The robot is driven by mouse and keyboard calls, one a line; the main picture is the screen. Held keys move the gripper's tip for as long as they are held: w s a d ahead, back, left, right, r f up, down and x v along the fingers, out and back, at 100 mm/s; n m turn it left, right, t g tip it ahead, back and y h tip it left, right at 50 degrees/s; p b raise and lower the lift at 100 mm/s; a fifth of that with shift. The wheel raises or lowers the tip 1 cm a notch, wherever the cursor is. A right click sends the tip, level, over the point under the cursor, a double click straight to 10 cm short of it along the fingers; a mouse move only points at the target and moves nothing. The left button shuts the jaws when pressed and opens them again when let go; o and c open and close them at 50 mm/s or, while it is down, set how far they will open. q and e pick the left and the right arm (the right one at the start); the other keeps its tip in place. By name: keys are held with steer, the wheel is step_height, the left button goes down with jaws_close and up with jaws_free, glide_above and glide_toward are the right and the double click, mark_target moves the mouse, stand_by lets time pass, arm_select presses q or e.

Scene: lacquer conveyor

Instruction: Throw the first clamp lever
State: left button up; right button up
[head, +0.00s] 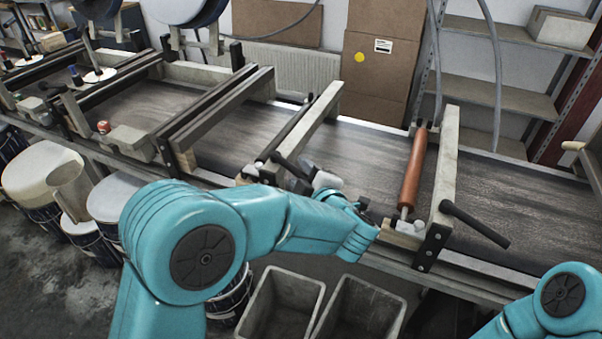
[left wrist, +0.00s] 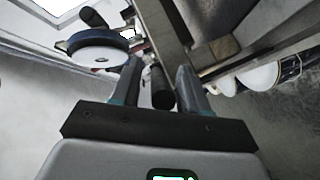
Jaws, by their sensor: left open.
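My left gripper (head: 318,178) is at the front edge of the conveyor, beside a grey clamp frame (head: 308,125). A black clamp lever (head: 290,167) sticks out of this frame towards the gripper. In the left wrist view my left gripper (left wrist: 158,78) is open, and the round end of the black lever (left wrist: 162,90) shows between its two fingers. I cannot tell whether a finger touches it. A second black lever (head: 474,224) sticks out from another clamp frame (head: 447,165) to the right. Only part of my right arm shows; its gripper is outside the view.
A dark conveyor belt (head: 372,155) runs behind the arm. An orange-brown roller (head: 412,170) stands by the right frame. Two grey bins (head: 357,308) stand below the front edge. Several pots and drums (head: 42,177) stand at left. Cardboard (head: 374,75) leans behind.

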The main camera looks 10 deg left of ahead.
arm_select(q)
jaws_close()
